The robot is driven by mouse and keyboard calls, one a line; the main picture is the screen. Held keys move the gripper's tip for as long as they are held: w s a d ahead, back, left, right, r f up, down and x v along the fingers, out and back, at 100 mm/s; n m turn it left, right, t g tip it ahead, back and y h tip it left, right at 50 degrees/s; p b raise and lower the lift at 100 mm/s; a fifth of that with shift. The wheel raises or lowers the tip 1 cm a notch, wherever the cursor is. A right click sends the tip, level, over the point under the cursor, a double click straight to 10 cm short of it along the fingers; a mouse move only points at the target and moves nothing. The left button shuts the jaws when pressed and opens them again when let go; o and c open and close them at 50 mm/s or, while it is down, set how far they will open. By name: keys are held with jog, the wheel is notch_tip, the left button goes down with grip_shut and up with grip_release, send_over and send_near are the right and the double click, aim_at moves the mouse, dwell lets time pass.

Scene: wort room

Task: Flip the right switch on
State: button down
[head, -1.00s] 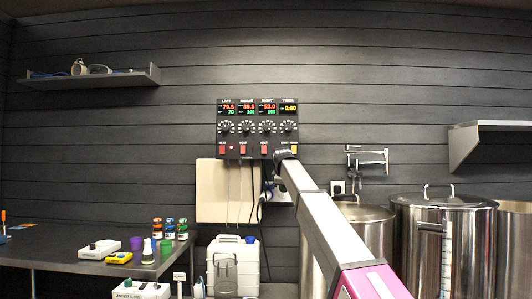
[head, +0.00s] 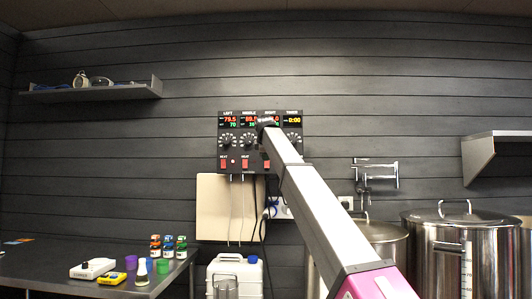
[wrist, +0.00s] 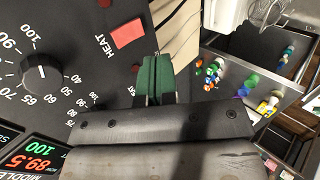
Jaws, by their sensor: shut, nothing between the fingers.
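The dark control panel (head: 258,153) hangs on the slatted wall. Red heat switches stand along its lower edge, including the left (head: 224,164) and middle (head: 245,164) ones. My arm crosses the panel's right part, so the right switch's setting cannot be made out. In the wrist view, my gripper (wrist: 155,75) is shut and empty, its green fingers over the panel. A red switch marked HEAT (wrist: 128,33) lies just left of the fingertips; its column is unclear. A black dial (wrist: 42,72) and a display marked MIDDLE (wrist: 30,158) lie further left. Contact with the panel cannot be told.
A beige board (head: 213,207) and cables hang below the panel. Steel kettles (head: 432,255) stand at the right. A bench (head: 45,262) with bottles and small meters is at the left. Shelves (head: 90,90) are on the wall, left and right.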

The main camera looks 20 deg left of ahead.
aim_at(267, 167)
jog(key=w+f, duration=0.1)
jog(key=w, duration=0.1)
jog(key=w+a+f, duration=0.1)
jog(key=w, duration=0.1)
jog(key=w+f, duration=0.1)
jog(key=w, duration=0.1)
jog(key=shift+a+f, duration=0.15)
jog(key=shift+a, duration=0.05)
jog(key=shift+w+a+f, duration=0.1)
jog(key=shift+w+a, duration=0.05)
jog(key=shift+w, duration=0.35)
jog(key=shift+w+f+t, duration=0.25)
jog(key=shift+t, duration=0.45)
jog(key=shift+w+f, duration=0.1)
jog(key=shift+w, duration=0.05)
jog(key=shift+a, duration=0.1)
jog(key=shift+w, duration=0.1)
